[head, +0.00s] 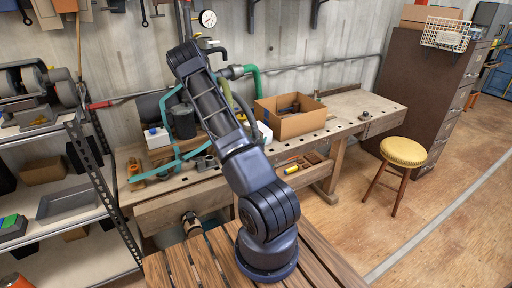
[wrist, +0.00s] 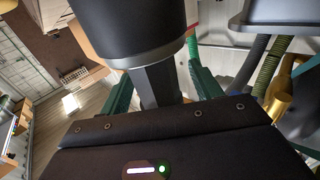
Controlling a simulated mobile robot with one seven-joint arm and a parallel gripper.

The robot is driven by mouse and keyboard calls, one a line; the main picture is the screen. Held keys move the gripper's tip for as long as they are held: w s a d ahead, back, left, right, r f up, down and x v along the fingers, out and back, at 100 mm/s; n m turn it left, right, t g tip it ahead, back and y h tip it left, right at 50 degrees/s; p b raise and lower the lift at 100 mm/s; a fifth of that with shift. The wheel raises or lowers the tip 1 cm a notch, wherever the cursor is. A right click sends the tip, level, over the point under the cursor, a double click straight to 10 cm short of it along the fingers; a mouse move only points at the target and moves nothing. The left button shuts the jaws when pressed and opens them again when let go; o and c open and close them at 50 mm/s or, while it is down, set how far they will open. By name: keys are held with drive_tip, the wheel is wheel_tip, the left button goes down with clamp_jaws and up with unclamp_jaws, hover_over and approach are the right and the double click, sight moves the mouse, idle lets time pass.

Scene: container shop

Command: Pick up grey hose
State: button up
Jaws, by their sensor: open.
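In the head view the grey hose (head: 247,112) seems to hang in a curve above the bench, partly hidden by my arm. My gripper (wrist: 161,77) shows green fingers set apart in the wrist view, with a grey block and a dark cylinder seen between or behind them. The hose is outside the fingers. In the head view I cannot make out the gripper clearly.
A workbench (head: 350,108) holds an open cardboard box (head: 302,123) behind my arm. A green pipe (head: 252,72) and a gauge (head: 208,18) are at the wall. Shelves (head: 52,133) stand left. A yellow stool (head: 402,151) stands right, with clear floor around it.

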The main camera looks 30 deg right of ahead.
drive_tip(key=shift+c, duration=0.4)
drive_tip(key=c, duration=1.1)
